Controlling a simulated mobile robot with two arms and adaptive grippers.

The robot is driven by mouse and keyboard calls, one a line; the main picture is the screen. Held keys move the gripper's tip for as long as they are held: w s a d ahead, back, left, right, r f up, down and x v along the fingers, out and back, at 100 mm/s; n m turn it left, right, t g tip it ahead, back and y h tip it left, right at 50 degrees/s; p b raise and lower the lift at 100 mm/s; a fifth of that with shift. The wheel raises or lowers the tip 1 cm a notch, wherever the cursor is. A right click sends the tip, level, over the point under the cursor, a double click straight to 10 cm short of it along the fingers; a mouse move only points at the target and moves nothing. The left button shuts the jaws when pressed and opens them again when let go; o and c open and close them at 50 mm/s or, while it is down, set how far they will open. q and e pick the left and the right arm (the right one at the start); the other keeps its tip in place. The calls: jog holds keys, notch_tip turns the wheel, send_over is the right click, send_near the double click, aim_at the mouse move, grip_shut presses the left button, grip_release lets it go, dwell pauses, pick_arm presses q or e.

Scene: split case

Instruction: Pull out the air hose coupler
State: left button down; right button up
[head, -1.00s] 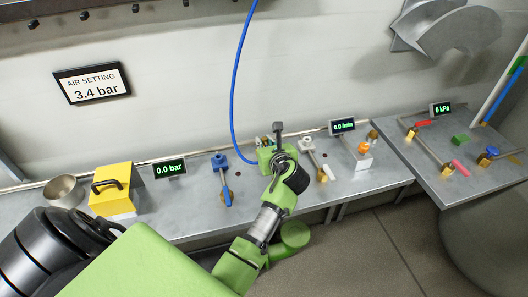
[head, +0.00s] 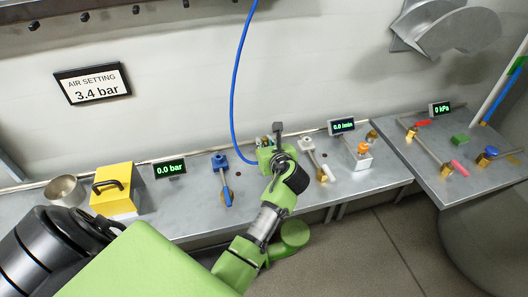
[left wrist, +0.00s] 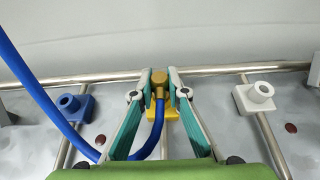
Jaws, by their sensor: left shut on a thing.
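The air hose coupler is a brass piece (left wrist: 159,79) between my fingertips in the left wrist view. A blue hose (left wrist: 155,130) runs up to it from below; this hose (head: 234,90) also hangs down the wall in the head view. A yellow block (left wrist: 172,112) shows just behind the coupler; whether the coupler is seated in its fitting cannot be told. My left gripper (left wrist: 159,76) is shut on the coupler, with one teal finger on each side. In the head view this gripper (head: 272,147) hides most of the coupler. My right gripper is in neither view.
A blue valve (head: 222,172) stands left of my gripper and a white-grey valve (head: 309,148) right of it, both close. A yellow box (head: 115,190) and a steel bowl (head: 64,190) are farther left on the bench. The wall sign (head: 92,84) reads 3.4 bar; a display (head: 170,168) reads 0.0 bar.

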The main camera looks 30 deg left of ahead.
aim_at(265, 139)
pick_arm(q)
jog(key=shift+w+r, duration=0.1)
jog(key=shift+r, duration=0.25)
jog(key=shift+f, duration=0.15)
dwell(0.4)
jog(key=shift+p, duration=0.3)
dwell(0.4)
jog(key=shift+r+p, duration=2.3)
jog(key=shift+p, duration=0.85)
